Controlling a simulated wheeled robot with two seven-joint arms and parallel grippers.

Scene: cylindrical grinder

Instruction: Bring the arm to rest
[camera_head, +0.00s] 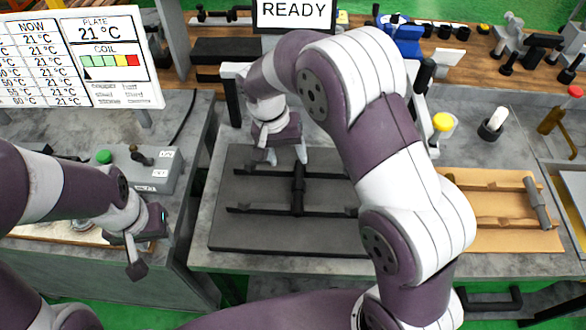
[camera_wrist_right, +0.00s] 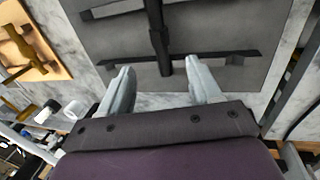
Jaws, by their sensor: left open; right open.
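My right gripper (camera_head: 286,158) hangs over the back edge of a dark grey mat (camera_head: 235,190). It is open, with its two fingers (camera_wrist_right: 165,88) apart and nothing between them. A dark shaft (camera_head: 298,192) lies across two dark rails (camera_head: 330,209) on the mat. In the right wrist view the shaft (camera_wrist_right: 154,30) shows beyond the gap between the fingers. My left gripper (camera_head: 138,258) is open and empty at the left bench, in front of a grey control box (camera_head: 140,168). My right arm hides part of the mat's right side.
A "READY" sign (camera_head: 293,12) stands at the back. A temperature display (camera_head: 110,55) is at upper left. At right, a tan tray (camera_head: 490,238) holds a grey rod (camera_head: 537,203). A yellow-topped cup (camera_head: 443,125) and a white-tipped tool in a dark holder (camera_head: 492,128) stand behind it.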

